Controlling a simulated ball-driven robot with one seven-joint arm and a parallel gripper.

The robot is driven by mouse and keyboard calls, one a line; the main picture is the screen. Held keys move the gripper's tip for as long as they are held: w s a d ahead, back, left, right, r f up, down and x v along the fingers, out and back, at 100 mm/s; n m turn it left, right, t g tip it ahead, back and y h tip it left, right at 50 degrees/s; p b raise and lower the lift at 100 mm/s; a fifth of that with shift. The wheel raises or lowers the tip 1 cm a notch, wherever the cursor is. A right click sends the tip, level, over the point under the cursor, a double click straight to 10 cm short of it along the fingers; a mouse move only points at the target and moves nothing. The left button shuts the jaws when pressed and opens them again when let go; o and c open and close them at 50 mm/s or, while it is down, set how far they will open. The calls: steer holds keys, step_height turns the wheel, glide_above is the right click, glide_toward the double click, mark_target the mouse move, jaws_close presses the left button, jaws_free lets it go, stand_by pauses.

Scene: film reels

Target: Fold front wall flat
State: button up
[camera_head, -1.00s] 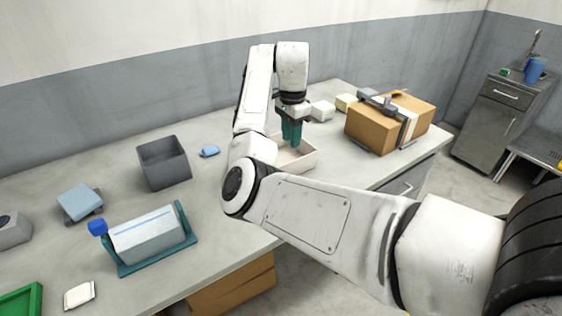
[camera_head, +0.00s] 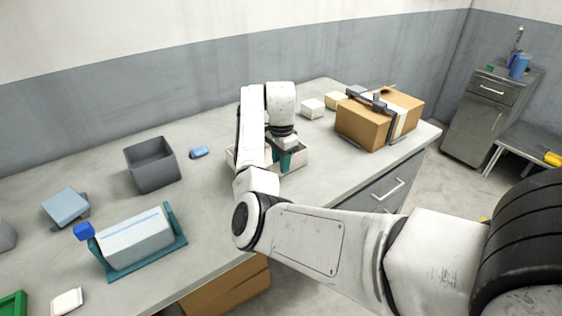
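A low, open, pale box (camera_head: 300,153) sits on the table near its front edge, at the middle of the view. Part of it shows on each side of my arm. Its middle and much of its front wall are hidden by my arm. My gripper (camera_head: 286,161), with teal fingers, is low at the box, its fingers pointing down at or inside it. I cannot tell whether the fingers touch a wall, or whether they are open or shut.
A strapped cardboard box (camera_head: 365,127) stands to the right, with small pale blocks (camera_head: 312,108) behind. A grey bin (camera_head: 152,165) and a blue block (camera_head: 199,152) are to the left. A teal stand (camera_head: 140,262) holds a grey-white piece at front left.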

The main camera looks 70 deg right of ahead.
steer(key=shift+c, duration=0.4)
jaws_close()
